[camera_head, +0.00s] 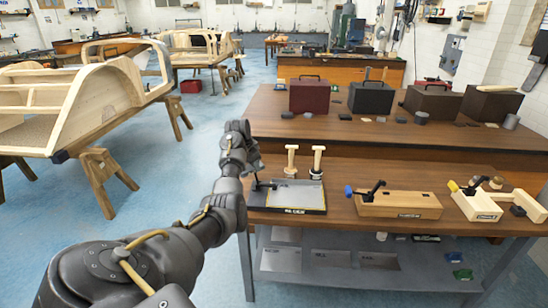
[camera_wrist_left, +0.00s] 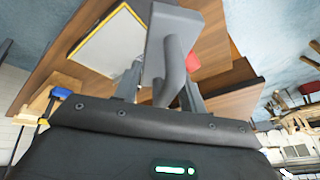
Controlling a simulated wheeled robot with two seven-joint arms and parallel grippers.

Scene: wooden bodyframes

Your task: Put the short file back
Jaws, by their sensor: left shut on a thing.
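My left gripper (camera_head: 258,182) is over the left end of a black tray (camera_head: 290,210) on the front bench. The tray has a pale grey panel edged in yellow and a small label on its front. In the left wrist view my left gripper (camera_wrist_left: 160,88) is shut on a dark grey thing (camera_wrist_left: 172,68) with a rounded part and a wider flat part. I cannot tell for sure that it is the short file. The tray's pale panel (camera_wrist_left: 110,48) also shows there, beyond the fingers. My right gripper is not in view.
Two pale wooden pegs (camera_head: 292,158) stand behind the tray. A wooden fixture (camera_head: 400,206) with a blue-tipped lever is to its right, and another wooden fixture (camera_head: 478,206) is further right. Dark boxes (camera_head: 371,97) stand on the rear bench. A wooden frame (camera_head: 70,100) stands at left.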

